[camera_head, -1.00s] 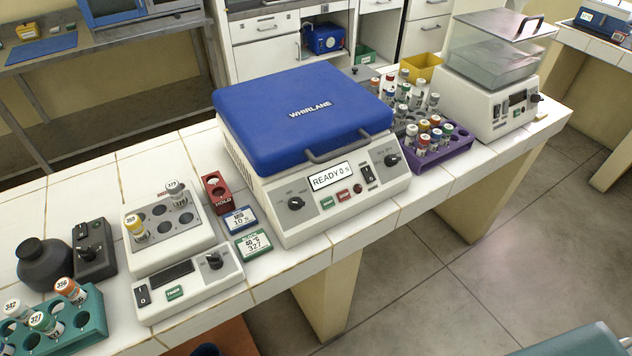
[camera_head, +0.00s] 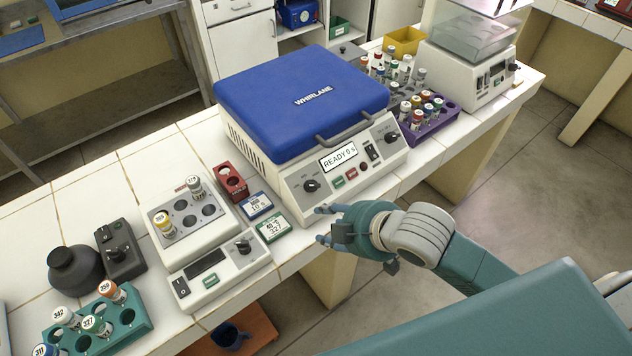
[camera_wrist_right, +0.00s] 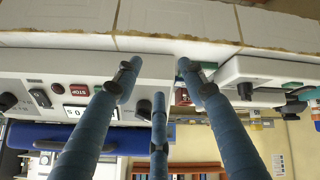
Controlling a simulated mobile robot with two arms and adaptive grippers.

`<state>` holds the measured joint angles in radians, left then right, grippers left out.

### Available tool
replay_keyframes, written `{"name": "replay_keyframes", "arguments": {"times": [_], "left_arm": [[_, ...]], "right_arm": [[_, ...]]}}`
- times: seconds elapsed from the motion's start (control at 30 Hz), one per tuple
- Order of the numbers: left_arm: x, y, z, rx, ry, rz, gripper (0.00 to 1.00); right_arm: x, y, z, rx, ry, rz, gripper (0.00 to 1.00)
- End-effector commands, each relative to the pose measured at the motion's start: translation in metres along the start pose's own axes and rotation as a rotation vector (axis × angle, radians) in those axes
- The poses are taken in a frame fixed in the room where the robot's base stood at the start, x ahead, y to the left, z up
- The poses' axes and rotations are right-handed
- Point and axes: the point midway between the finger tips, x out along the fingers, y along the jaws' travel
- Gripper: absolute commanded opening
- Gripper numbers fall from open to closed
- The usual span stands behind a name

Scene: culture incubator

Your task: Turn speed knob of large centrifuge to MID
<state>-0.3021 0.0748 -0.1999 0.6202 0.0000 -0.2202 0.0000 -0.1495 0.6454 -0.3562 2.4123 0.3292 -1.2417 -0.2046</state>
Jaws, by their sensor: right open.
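My right gripper (camera_head: 325,224) is open and empty, in front of the panel's lower left part, apart from the left knob. In the right wrist view its blue fingers (camera_wrist_right: 158,88) spread before the panel, with a dark knob (camera_wrist_right: 143,109) partly behind the middle finger. My left gripper is out of view.
The bench's front edge runs just below the panel.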

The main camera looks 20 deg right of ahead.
Motion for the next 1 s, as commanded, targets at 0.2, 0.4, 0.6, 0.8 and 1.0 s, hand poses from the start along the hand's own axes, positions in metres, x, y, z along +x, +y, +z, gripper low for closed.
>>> {"name": "replay_keyframes", "arguments": {"times": [0.2,0.4,0.6,0.8,1.0], "left_arm": [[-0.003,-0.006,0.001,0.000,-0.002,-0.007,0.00],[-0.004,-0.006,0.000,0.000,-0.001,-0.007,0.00],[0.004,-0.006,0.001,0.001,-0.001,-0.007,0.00],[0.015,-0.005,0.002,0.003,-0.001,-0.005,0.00],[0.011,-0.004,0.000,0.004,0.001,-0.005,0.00]], "right_arm": [[-0.043,0.043,-0.048,-0.455,0.109,0.002,0.41],[-0.072,0.063,-0.048,-0.651,0.107,-0.006,0.41],[-0.071,0.067,-0.046,-0.690,0.105,-0.007,0.41],[-0.042,0.067,-0.051,-0.686,0.106,-0.010,0.41],[-0.004,0.065,-0.055,-0.686,0.104,-0.011,0.41]]}}
